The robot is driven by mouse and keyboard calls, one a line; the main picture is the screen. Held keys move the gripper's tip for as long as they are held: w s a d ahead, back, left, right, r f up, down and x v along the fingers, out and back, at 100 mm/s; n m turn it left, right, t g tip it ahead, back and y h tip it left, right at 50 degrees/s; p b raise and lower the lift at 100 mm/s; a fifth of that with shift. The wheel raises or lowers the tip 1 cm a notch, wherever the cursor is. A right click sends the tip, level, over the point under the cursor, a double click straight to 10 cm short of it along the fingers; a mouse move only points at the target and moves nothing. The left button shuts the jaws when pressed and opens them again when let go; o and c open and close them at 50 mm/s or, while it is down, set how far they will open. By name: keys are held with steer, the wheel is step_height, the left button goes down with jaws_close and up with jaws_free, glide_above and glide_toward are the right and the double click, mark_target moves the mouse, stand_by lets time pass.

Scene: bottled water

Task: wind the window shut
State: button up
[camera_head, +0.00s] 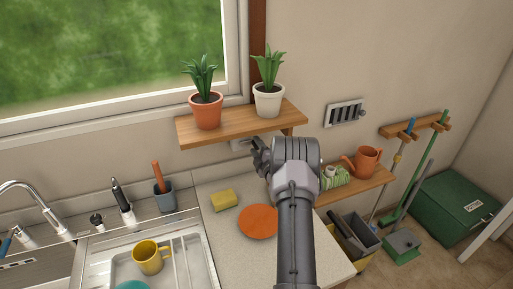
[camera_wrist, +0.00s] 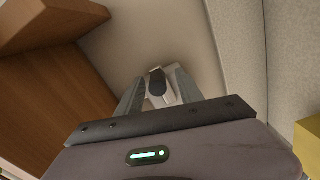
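The window (camera_head: 110,50) is at the upper left of the head view, with a pale frame and grass behind it. My gripper (camera_head: 259,152) is under the wooden shelf by the wall, below the window's right corner. In the wrist view, a pale metal crank (camera_wrist: 168,98) with a dark knob (camera_wrist: 157,82) is on the wall ahead. My gripper (camera_wrist: 161,76) is open there, one finger on each side of the knob, with a gap visible beside it. In the head view my arm and the shelf hide most of the crank. Whether the window is fully closed cannot be told.
The wooden shelf (camera_head: 222,127) with two potted plants (camera_head: 206,110) (camera_head: 268,101) is just above my gripper. Below are the counter with a yellow sponge (camera_head: 223,200) and an orange plate (camera_head: 258,222). A lower shelf (camera_head: 360,187) with a watering can (camera_head: 365,161) is at the right.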

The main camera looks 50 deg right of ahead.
steer(key=v, duration=1.7)
steer(key=shift+s+p, duration=0.2)
steer(key=shift+p, duration=0.25)
steer(key=shift+r, duration=0.1)
